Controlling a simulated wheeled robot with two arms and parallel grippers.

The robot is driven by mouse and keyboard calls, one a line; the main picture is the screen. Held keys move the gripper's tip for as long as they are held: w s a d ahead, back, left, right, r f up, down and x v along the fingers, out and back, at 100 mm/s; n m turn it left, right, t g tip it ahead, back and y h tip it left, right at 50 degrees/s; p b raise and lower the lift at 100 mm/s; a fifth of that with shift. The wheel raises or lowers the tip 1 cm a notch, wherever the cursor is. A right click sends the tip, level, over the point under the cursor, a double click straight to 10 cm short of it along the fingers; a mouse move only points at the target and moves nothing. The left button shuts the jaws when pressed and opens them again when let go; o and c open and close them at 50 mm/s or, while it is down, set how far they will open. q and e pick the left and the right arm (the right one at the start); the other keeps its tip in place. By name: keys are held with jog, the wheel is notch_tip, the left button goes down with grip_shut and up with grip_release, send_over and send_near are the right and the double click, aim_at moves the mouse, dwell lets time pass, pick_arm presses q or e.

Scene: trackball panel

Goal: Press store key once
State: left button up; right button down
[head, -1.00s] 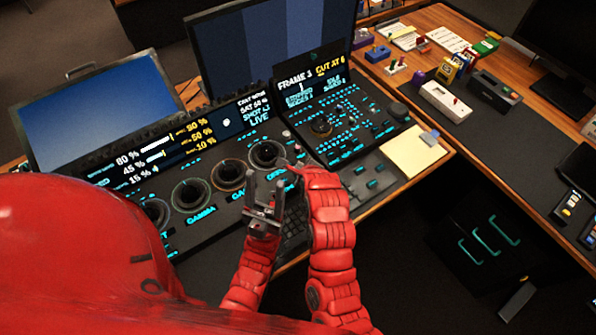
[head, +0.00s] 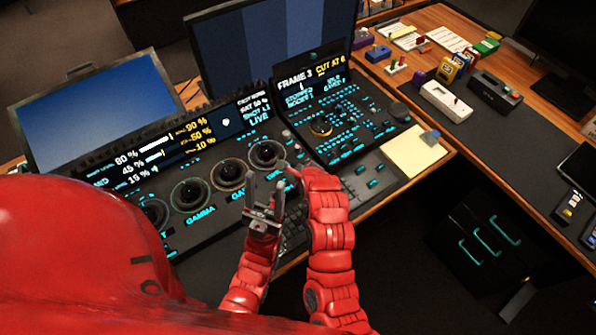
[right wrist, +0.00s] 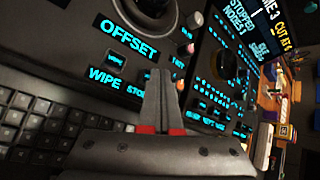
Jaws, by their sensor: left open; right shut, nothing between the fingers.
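The STORE label (right wrist: 136,92) is partly hidden behind my right gripper (right wrist: 157,72) in the right wrist view. The small key above that label is mostly covered by the fingertips, and contact cannot be told. My right gripper, also in the head view (head: 284,167), is shut and empty, over the panel below the rightmost trackball (head: 265,154). The WIPE key (right wrist: 115,60) sits just left of the fingers. My left gripper (head: 265,190) is open and empty, left of the right one and near the keyboard.
The control panel carries several trackballs, such as the one above GAMMA (head: 190,194). A dark keyboard (right wrist: 40,130) lies in front. Lit screens stand behind. A yellow note pad (head: 412,152) lies to the right. Boxes and devices stand on the desk further right.

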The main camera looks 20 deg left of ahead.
jog(key=shift+f, duration=0.5)
jog(key=shift+r, duration=0.15)
dwell(0.5)
jog(key=shift+r, duration=0.85)
jog(key=shift+r+p, duration=1.45)
jog(key=shift+r, duration=1)
